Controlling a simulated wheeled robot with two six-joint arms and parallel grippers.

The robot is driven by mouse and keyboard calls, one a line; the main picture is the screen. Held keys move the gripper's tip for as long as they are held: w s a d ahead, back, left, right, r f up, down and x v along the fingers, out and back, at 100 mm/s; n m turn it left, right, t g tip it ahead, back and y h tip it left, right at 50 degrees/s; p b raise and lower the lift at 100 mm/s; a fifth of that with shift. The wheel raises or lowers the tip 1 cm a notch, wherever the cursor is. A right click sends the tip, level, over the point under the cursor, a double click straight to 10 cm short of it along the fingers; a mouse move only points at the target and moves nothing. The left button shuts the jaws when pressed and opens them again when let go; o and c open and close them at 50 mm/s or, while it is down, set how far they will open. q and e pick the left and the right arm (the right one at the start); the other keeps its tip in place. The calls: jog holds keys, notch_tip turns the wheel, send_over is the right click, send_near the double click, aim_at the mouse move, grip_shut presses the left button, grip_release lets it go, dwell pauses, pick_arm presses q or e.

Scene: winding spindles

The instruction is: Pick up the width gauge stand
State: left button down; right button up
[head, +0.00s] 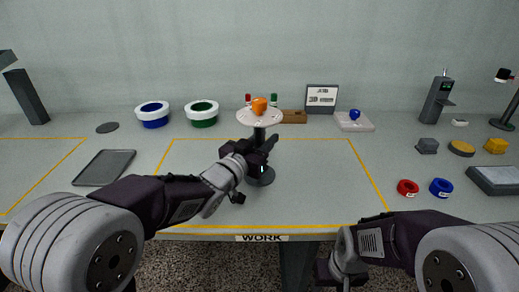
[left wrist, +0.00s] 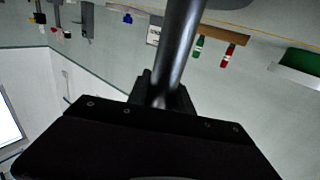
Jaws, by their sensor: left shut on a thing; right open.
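The stand (head: 272,118) has a pale round plate on top, a dark post and a dark round base, with a small orange piece (head: 259,105) on the plate. It is upright in the middle of the work area. My left gripper (head: 261,146) is shut on its post, between plate and base. In the left wrist view the grey post (left wrist: 182,45) runs into the jaws (left wrist: 162,97). I cannot tell whether the base touches the table. My right gripper (head: 332,270) is open and low, in front of the table's edge.
Blue-lined (head: 153,121) and green-lined (head: 202,121) white rings stand at the back. A wooden block (head: 293,117), laptop-like display (head: 322,98) and pale tray (head: 354,127) are behind the stand. Red (head: 408,188) and blue (head: 441,188) rings lie right. A dark tray (head: 104,168) lies left.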

aim_at(266, 104)
pick_arm(q)
notch_tip(266, 104, up, 10)
jog(key=p, duration=0.5)
jog(key=shift+r, duration=0.1)
notch_tip(266, 104, down, 9)
jog(key=b, duration=0.8)
jog(key=shift+f+b, duration=0.55)
jog(key=shift+f, duration=0.05)
dwell(0.7)
jog(key=shift+f, duration=0.15)
dwell(0.6)
